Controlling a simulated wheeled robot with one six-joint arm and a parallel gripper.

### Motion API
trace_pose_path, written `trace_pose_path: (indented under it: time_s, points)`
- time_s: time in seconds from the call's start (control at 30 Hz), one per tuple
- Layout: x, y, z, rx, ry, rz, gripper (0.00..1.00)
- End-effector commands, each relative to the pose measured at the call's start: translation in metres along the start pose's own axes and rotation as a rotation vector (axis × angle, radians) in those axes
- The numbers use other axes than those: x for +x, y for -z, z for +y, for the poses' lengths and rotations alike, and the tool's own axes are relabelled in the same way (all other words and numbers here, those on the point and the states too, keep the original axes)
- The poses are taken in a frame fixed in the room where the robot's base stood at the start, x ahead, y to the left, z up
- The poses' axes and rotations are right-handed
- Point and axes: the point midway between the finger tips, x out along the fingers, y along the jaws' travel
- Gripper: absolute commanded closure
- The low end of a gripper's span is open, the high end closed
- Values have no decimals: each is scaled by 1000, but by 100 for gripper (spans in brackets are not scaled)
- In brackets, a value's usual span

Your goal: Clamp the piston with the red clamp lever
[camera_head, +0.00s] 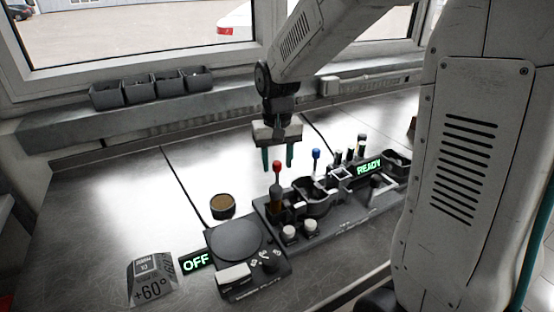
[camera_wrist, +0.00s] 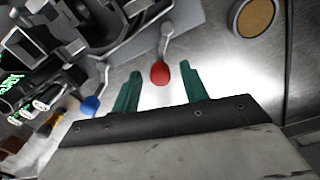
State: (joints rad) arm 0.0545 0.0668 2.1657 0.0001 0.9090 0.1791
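The red clamp lever (camera_head: 277,166) stands upright on the dark fixture (camera_head: 344,225), its red knob on a grey stem. In the wrist view the red knob (camera_wrist: 160,73) lies between the two green fingers, slightly beyond their tips. My gripper (camera_head: 278,168) is open and empty, pointing down at the lever; its fingers (camera_wrist: 158,72) are apart and no contact with the knob shows. I cannot make out the piston for certain among the dark parts of the fixture.
A blue-knobbed lever (camera_head: 316,155) stands to the right of the red one. A "READY" display (camera_head: 369,168) sits on the fixture. A round hot plate (camera_head: 234,238) with an "OFF" sign (camera_head: 196,262) and a brown-topped round tin (camera_head: 223,206) are at left. Bare bench lies behind.

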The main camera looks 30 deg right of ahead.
Motion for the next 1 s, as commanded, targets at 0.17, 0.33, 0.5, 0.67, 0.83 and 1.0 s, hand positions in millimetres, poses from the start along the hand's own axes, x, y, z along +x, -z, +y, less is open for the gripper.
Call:
trace_pose_path:
  time_s: [0.17, 0.33, 0.5, 0.67, 0.83, 1.0]
  points:
    - [0, 0, 0, 0, 0, 0, 56]
    - [-15, 1, 0, 0, 1, 4, 56]
    - [-46, 1, 0, 0, 1, 5, 56]
    - [-68, 1, 0, 0, 0, 3, 56]
    - [-78, 0, 0, 0, 0, 1, 56]
    - [-78, 0, 0, 0, 0, 0, 56]
